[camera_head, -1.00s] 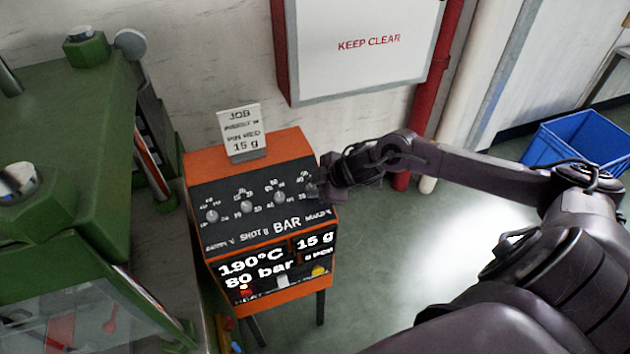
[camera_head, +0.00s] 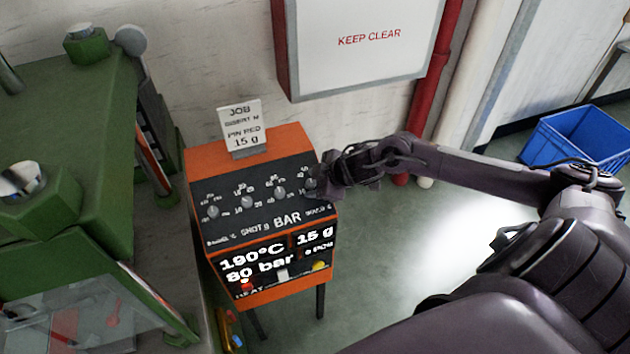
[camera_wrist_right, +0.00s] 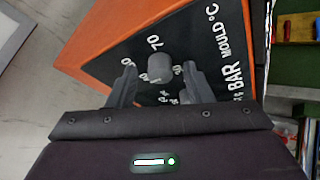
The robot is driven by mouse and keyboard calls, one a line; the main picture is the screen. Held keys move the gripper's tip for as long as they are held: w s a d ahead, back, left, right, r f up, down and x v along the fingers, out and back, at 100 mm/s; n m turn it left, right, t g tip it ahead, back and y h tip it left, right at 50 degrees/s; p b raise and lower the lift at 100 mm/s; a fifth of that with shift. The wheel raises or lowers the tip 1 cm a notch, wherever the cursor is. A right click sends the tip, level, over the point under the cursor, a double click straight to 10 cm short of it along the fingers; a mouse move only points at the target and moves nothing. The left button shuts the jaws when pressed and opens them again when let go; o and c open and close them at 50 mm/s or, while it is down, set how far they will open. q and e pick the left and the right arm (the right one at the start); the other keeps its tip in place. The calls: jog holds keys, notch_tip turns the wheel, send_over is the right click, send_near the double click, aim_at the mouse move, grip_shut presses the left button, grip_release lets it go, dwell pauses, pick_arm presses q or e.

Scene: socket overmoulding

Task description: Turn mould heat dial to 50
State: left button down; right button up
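The mould heat dial (camera_wrist_right: 160,68) is a grey round knob on the black sloped panel, beside the "MOULD °C" lettering in the right wrist view. In the head view it is the rightmost knob (camera_head: 311,184) of the row, partly covered by my gripper. My right gripper (camera_wrist_right: 158,88) is open, with one finger on each side of the knob and gaps visible. It also shows in the head view (camera_head: 322,182) at the panel's right edge. A "70" is readable near the knob; its pointer setting is not clear. My left gripper is not in view.
The orange control box (camera_head: 285,142) carries other knobs, a display (camera_head: 258,265) reading 190°C, 80 bar and 15 g, and a job card (camera_head: 241,125). A green machine (camera_head: 75,130) stands at left. A blue crate (camera_head: 570,145) is on the floor at right.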

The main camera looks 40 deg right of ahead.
jog(key=v, duration=0.5)
jog(key=shift+s+d+r, duration=0.15)
jog(key=shift+s+r, duration=0.05)
jog(key=shift+s, duration=0.15)
jog(key=shift+v, duration=1)
jog(key=shift+r, duration=0.1)
